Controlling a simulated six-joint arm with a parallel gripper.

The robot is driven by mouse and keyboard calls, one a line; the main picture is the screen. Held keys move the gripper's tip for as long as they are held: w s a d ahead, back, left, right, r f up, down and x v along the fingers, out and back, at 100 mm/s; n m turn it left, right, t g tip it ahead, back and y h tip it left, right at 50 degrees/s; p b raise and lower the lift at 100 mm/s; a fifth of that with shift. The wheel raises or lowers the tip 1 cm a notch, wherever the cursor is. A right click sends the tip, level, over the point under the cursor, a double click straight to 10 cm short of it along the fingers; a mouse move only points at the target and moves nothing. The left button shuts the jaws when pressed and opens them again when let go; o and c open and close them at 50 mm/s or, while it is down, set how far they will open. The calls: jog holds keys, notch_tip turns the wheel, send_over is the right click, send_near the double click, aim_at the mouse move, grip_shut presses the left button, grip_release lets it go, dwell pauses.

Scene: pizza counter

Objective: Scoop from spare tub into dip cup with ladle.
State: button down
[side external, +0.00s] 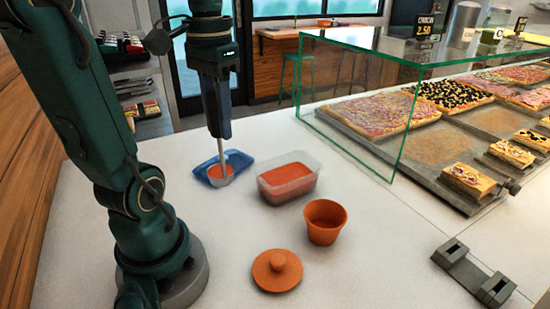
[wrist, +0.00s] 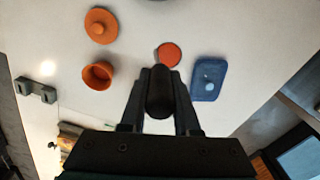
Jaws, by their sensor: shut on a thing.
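My gripper (side external: 220,128) is shut on the handle of the ladle (side external: 224,150), which hangs down about upright; in the wrist view the gripper (wrist: 160,88) has the dark handle end between its fingers. The ladle's bowl (wrist: 168,54) shows red sauce. In the side view it appears over or just in front of the blue tray (side external: 240,158); its exact height is unclear. A clear tub (side external: 298,185) of red sauce stands right of it, hidden in the wrist view. The orange dip cup (side external: 325,224) stands upright nearer the camera; its inside looks orange, with no clear sauce level.
An orange knobbed lid (side external: 277,270) lies in front of the cup. A dark two-post holder (side external: 474,274) sits at the right. A glass guard (side external: 400,100) and pizza trays (side external: 440,180) stand behind right. White counter around the cup is clear.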

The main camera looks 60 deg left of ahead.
jog(key=shift+r+n, duration=0.1)
jog(key=shift+n, duration=0.6)
jog(key=shift+w+a+r+n, duration=0.15)
jog(key=shift+r+n, duration=0.1)
jog(key=shift+n, duration=0.25)
jog(key=w+d+r+n, duration=0.2)
jog(key=w+d+n, duration=0.2)
jog(key=w+n, duration=0.55)
jog(key=w+d+f+m, duration=0.1)
jog(key=w+d+f, duration=0.1)
jog(key=d, duration=0.4)
jog(key=w+d+f+m, duration=0.2)
jog(key=w+d, duration=0.3)
jog(key=d, duration=0.1)
jog(key=shift+d+f, duration=0.2)
jog(key=shift+f, duration=0.05)
jog(key=shift+s+a+r+t+h, duration=0.15)
jog(key=shift+a+h, duration=0.35)
jog(key=shift+a, duration=0.1)
jog(key=shift+s+a+r+t+h, duration=0.15)
jog(key=shift+a+h, duration=0.35)
jog(key=shift+a, duration=0.1)
